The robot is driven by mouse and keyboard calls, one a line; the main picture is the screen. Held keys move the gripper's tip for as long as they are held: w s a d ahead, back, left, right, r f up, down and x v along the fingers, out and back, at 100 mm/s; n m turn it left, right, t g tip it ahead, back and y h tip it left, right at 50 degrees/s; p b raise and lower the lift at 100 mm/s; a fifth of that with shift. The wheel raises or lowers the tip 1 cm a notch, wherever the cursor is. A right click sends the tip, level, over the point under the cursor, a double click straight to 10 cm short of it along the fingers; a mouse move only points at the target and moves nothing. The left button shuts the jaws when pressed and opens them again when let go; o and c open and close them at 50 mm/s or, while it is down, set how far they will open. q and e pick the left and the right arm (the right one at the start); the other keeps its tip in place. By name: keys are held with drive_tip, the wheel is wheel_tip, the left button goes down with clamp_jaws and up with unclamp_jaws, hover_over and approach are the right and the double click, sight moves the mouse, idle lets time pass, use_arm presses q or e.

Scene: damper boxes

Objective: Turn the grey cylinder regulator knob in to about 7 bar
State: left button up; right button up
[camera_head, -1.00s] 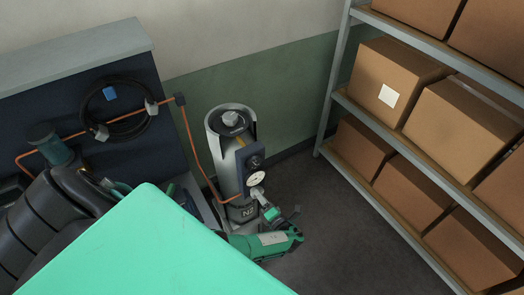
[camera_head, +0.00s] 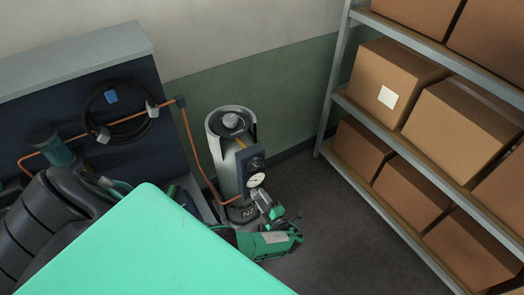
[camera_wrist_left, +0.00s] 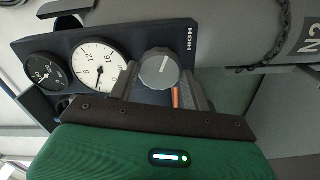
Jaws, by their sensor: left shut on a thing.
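The grey cylinder (camera_head: 232,160) stands upright against the wall, with a dark regulator panel (camera_head: 252,160) on its front. In the left wrist view the grey regulator knob (camera_wrist_left: 159,68) has a pale pointer line near its top, beside the word HIGH. My left gripper (camera_head: 264,201) is shut on the knob, one finger on each side. To the knob's left are a white gauge (camera_wrist_left: 97,64) and a black gauge (camera_wrist_left: 47,72). The white gauge's needle points down; its exact reading is too small to tell. My right gripper is not in view.
An orange hose (camera_head: 190,140) runs from the dark blue cabinet (camera_head: 60,95) to the cylinder. A shelf rack (camera_head: 338,95) with several cardboard boxes stands at the right. Grey floor (camera_head: 335,220) is clear between cylinder and rack.

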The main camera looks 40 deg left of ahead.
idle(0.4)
use_arm(q)
drive_tip(key=o, duration=1)
drive_tip(key=shift+c, duration=0.2)
drive_tip(key=shift+d, duration=0.1)
drive_tip(key=b+v, duration=0.2)
drive_tip(key=v, duration=1.1)
drive_tip(key=shift+d, duration=0.35)
drive_tip(key=shift+s+f, duration=0.1)
